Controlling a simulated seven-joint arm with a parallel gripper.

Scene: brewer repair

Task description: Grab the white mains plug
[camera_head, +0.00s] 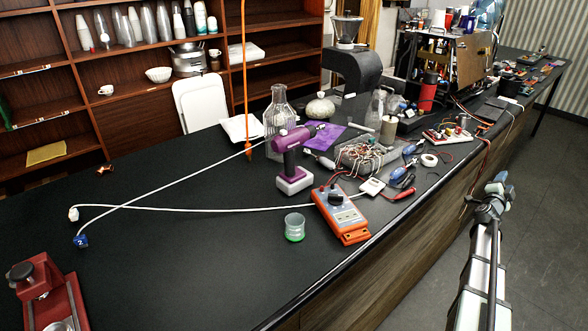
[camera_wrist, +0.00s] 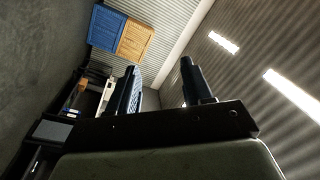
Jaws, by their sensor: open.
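The white mains plug (camera_head: 73,214) lies on the black counter at the left, at the end of a white cable. A blue plug marked 2 (camera_head: 81,240) lies just in front of it, on another white cable, and the two cables cross to its right. My gripper (camera_head: 497,183) is at the right, beyond the counter's front edge and far from both plugs. In the wrist view my gripper (camera_wrist: 159,66) has its two fingers apart with nothing between them. That view shows walls and ceiling, with neither plug in it.
A purple drill (camera_head: 291,160), glass bottle (camera_head: 279,115), orange meter (camera_head: 341,215) and green-based cup (camera_head: 295,227) stand mid-counter. An orange cord (camera_head: 245,70) hangs behind. A red device (camera_head: 45,290) stands at front left. The counter right of the plugs is mostly clear.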

